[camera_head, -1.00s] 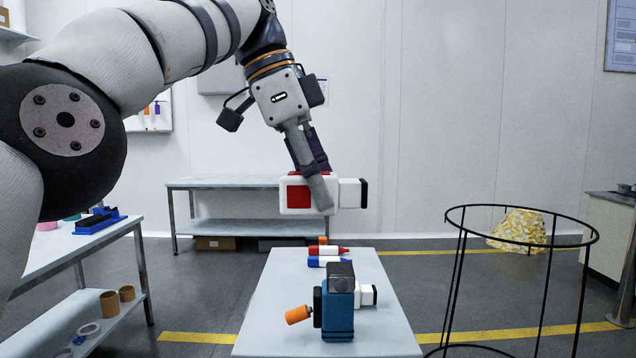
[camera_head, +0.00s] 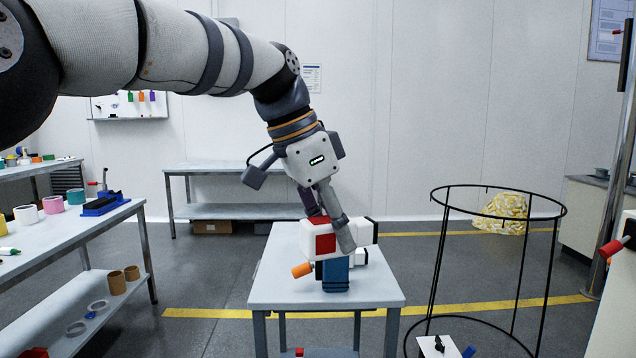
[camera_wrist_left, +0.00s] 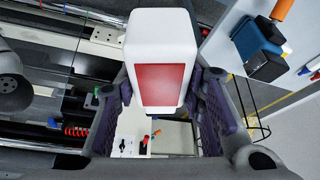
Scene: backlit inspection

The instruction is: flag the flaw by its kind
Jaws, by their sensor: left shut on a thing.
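My left gripper (camera_head: 328,222) is shut on a white boxy device with a red panel (camera_head: 320,243) and a dark end. It is held over the small grey table (camera_head: 285,289), and appears in front of a blue device (camera_head: 336,278) with an orange handle (camera_head: 302,270). The held device also fills the middle of the left wrist view (camera_wrist_left: 160,40), between the fingers. The blue device shows at the upper right there (camera_wrist_left: 255,45). The held device hides the blue device's top in the head view. I cannot make out any flaw. My right gripper is not in view.
A left bench (camera_head: 60,235) holds tape rolls and a blue tool. An empty-topped bench (camera_head: 215,170) stands at the back wall.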

